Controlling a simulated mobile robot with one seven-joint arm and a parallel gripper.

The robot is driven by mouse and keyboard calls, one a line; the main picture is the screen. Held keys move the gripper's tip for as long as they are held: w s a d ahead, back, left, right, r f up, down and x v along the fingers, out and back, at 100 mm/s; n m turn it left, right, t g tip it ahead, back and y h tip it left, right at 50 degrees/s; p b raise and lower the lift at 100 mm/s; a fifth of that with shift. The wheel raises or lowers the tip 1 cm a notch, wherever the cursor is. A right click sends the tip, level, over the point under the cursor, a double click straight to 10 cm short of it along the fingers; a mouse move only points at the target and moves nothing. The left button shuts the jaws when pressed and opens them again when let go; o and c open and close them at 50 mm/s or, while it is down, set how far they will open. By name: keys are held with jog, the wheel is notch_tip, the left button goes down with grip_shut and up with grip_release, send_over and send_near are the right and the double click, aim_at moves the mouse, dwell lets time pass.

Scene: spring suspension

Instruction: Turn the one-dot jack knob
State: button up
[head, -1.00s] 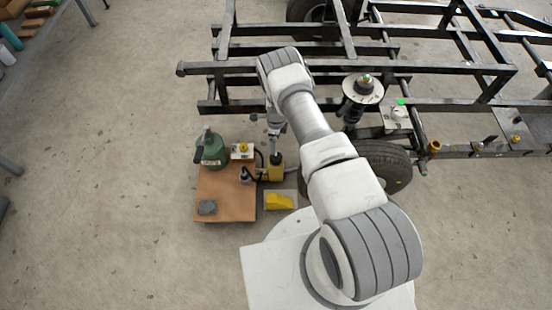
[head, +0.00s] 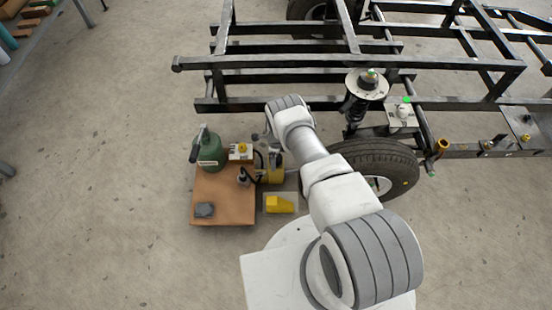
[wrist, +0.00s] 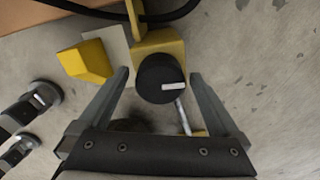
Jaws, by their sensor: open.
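A round black knob (wrist: 162,78) with a white pointer bar sits on a yellow block (wrist: 158,45) in the wrist view. No dot marking can be made out on it. My gripper (wrist: 160,78) is open, one finger on each side of the knob, with gaps between. In the head view the yellow jack body (head: 275,170) stands at the right edge of the brown board. My arm covers part of it there, and the knob cannot be made out.
A brown board (head: 225,205) carries a green bottle (head: 210,152), a box with a yellow button (head: 241,150) and a grey lump (head: 204,209). A yellow wedge (head: 280,204) lies on a plate beside it. The black frame (head: 300,104) and a tyre (head: 385,160) stand close right.

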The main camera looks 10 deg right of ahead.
jog(key=shift+c, duration=0.3)
jog(key=c, duration=1.3)
jog(key=shift+n, duration=0.4)
